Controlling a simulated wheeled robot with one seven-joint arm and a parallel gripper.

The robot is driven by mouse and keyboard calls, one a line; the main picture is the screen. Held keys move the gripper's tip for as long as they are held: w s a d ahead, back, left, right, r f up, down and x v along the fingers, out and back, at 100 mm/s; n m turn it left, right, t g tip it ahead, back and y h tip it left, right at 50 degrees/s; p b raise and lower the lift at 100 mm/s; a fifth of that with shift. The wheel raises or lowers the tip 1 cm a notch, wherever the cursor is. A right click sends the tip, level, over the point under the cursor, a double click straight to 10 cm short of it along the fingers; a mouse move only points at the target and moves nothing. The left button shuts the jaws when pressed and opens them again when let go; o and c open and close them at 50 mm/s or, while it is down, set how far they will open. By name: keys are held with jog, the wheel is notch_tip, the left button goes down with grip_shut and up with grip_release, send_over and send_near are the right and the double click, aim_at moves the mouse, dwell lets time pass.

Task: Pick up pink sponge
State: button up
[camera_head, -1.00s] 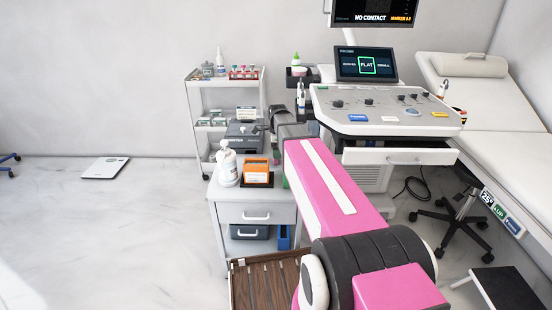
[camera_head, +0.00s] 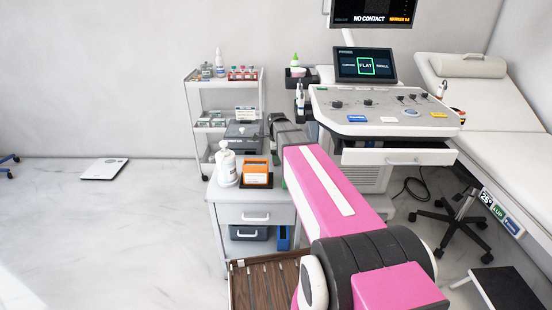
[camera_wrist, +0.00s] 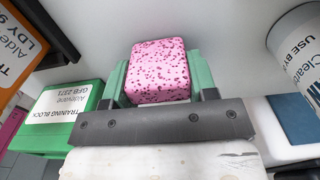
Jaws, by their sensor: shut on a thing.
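The pink sponge (camera_wrist: 160,78), a block speckled with darker spots, sits between the two green fingers of my gripper (camera_wrist: 158,70) in the wrist view. The fingers are shut on its left and right sides, and a pale grey surface lies behind it. In the head view the sponge is hidden. There my pink arm reaches over the right side of the small white cabinet (camera_head: 230,190), and its dark end is by the grey printer-like box.
A white bottle (camera_head: 226,168) and an orange box (camera_head: 256,171) stand on the cabinet. A green training block (camera_wrist: 70,118) shows left in the wrist view. A white trolley (camera_head: 193,100) and the ultrasound console (camera_head: 385,115) stand behind. The floor at left is mostly clear.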

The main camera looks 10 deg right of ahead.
notch_tip(320, 180, up, 10)
jog(key=shift+f, duration=0.1)
dwell(0.4)
jog(key=shift+o, duration=1.1)
